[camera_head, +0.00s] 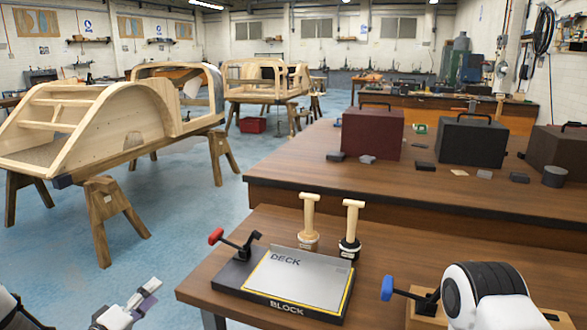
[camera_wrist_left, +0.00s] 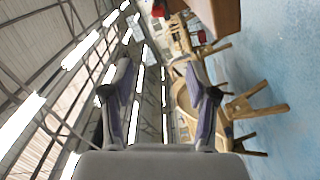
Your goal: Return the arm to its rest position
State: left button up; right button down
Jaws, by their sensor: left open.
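My left gripper (camera_head: 148,296) shows at the lower left of the head view, over the blue floor and to the left of the near table. In the left wrist view its two fingers (camera_wrist_left: 160,92) are spread apart with nothing between them. The wrist view is turned sideways, with ceiling lights on the left and floor on the right. My right gripper is not in view.
The near wooden table (camera_head: 215,295) holds a grey block marked DECK (camera_head: 300,280), two wooden-handled tools (camera_head: 308,222) and a blue-handled clamp (camera_head: 388,288). Wooden bodyframes (camera_head: 85,130) stand on trestles at the left. Open floor (camera_head: 165,235) lies between.

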pick_arm(q)
jog(key=s+d+f+m+g+y+p, duration=0.1)
jog(key=s+d+f+g+p, duration=0.1)
jog(key=s+d+f+g, duration=0.45)
jog(key=s+d+f+m+g+p, duration=0.15)
jog(key=s+d+f, duration=0.25)
jog(key=s+f, duration=0.7)
jog(key=s+a+f+m+g+y, duration=0.1)
jog(key=s+m+g, duration=0.1)
jog(key=s, duration=0.4)
jog(key=s+a+f+m+g+y, duration=0.1)
jog(key=s+f+m+g+y, duration=0.1)
jog(key=s+g, duration=0.2)
jog(key=s+a+f+m+g+y+p, duration=0.1)
jog(key=s+f+m+g+y, duration=0.1)
jog(key=s, duration=0.8)
jog(key=shift+a+f+g, duration=0.2)
jog(key=shift+a+g, duration=0.15)
jog(key=shift+g, duration=0.05)
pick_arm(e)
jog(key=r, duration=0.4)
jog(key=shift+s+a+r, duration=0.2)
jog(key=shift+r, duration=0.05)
